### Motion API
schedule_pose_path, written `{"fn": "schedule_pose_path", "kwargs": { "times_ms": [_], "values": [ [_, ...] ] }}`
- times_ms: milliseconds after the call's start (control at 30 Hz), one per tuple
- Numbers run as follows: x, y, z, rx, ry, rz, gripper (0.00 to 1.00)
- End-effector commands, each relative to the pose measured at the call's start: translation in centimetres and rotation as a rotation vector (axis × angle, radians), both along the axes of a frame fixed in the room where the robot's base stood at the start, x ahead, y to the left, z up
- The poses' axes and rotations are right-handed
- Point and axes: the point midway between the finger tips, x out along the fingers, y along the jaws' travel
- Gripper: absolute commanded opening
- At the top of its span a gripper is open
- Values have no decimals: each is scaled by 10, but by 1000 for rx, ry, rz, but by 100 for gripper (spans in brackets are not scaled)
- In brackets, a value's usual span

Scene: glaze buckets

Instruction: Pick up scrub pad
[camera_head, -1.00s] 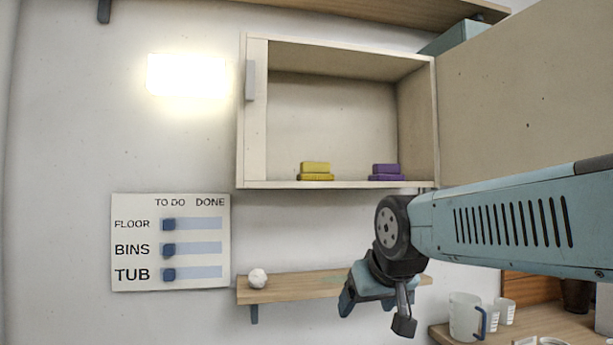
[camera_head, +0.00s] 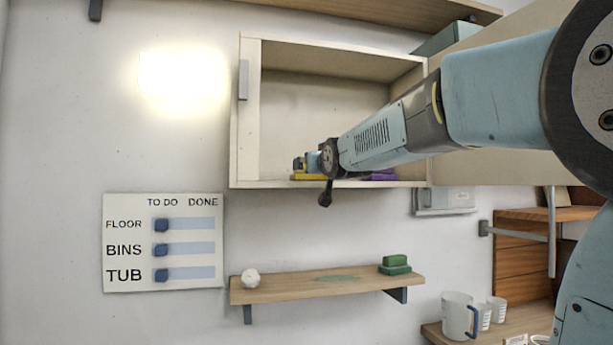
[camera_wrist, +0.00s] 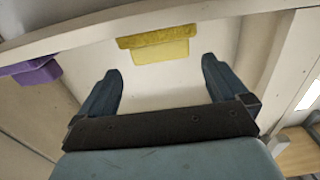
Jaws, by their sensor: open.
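Two-layer pads come in three colours. The yellow pad (camera_head: 306,178) is on the floor of the open wall cabinet, partly hidden behind my gripper (camera_head: 308,164). The purple pad (camera_head: 383,177) is to its right, mostly hidden by my arm. A green pad (camera_head: 395,265) lies on the lower shelf. In the wrist view my gripper (camera_wrist: 160,68) is open and empty. The yellow pad (camera_wrist: 158,44) is ahead of its fingers, roughly centred between them. The purple pad (camera_wrist: 36,71) is off to the left there.
The cabinet (camera_head: 330,184) has a front lip and side walls around the pads. The lower wooden shelf (camera_head: 290,289) holds a white ball (camera_head: 250,278). A white mug (camera_head: 457,315) stands at lower right. A slider board (camera_head: 163,242) hangs on the left wall.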

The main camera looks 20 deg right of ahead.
Motion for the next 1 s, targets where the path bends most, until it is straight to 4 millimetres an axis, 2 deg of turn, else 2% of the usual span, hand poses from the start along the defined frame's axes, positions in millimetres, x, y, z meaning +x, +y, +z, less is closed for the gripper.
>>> {"fn": "schedule_pose_path", "kwargs": {
  "times_ms": [33, 233, 567, 800, 1000],
  "values": [
    [9, 0, -1, 0, 2, 0, 100],
    [36, -1, -1, 0, 2, -1, 100],
    [55, -1, -1, 0, 2, -1, 100],
    [86, -2, -1, 0, 2, -2, 100],
    [102, -2, -1, 0, 2, -2, 100]
  ]
}}
